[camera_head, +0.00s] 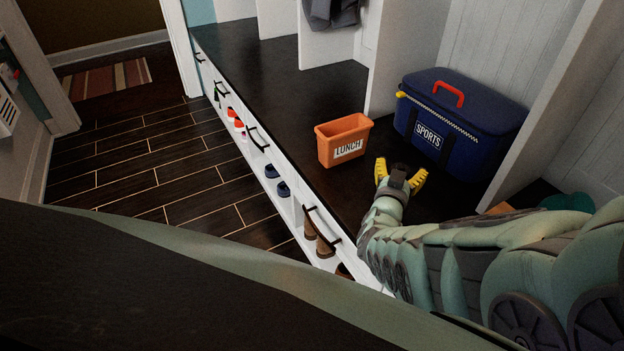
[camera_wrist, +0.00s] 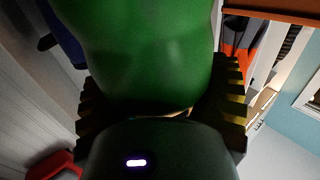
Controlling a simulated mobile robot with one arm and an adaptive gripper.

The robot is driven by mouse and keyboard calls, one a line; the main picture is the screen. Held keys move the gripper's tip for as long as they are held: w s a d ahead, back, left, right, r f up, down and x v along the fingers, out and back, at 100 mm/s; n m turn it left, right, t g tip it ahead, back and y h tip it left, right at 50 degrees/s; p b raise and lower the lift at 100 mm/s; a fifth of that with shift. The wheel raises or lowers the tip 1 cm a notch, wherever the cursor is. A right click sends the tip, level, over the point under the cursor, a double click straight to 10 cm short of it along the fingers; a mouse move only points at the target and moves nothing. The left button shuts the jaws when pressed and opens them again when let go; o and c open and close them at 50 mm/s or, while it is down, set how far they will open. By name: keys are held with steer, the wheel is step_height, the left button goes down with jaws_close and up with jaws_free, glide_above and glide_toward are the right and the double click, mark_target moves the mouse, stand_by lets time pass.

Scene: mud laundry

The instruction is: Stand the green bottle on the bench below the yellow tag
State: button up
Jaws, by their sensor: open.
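The green bottle (camera_wrist: 145,50) fills the top middle of the wrist view, very close to the camera. It is between the two black-and-yellow fingers (camera_wrist: 162,108), and its ends are cut off or hidden. In the head view, my gripper (camera_head: 400,174) is open over the dark bench (camera_head: 275,75), between the orange bin and the blue bag. I cannot make out the bottle in the head view. I see no yellow tag in either view.
The orange LUNCH bin (camera_head: 344,141) stands left of my gripper. The blue SPORTS bag (camera_head: 461,125) is behind it to the right. White dividers (camera_head: 403,55) split the bench. Shoes (camera_head: 277,180) sit in the cubbies below. The bench's far left stretch is clear.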

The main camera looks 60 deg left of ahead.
steer(key=shift+r, duration=0.25)
steer(key=shift+s+d+p, duration=0.2)
steer(key=shift+s+p, duration=0.15)
steer(key=shift+p, duration=0.25)
steer(key=p+v, duration=0.4)
steer(key=v, duration=0.7)
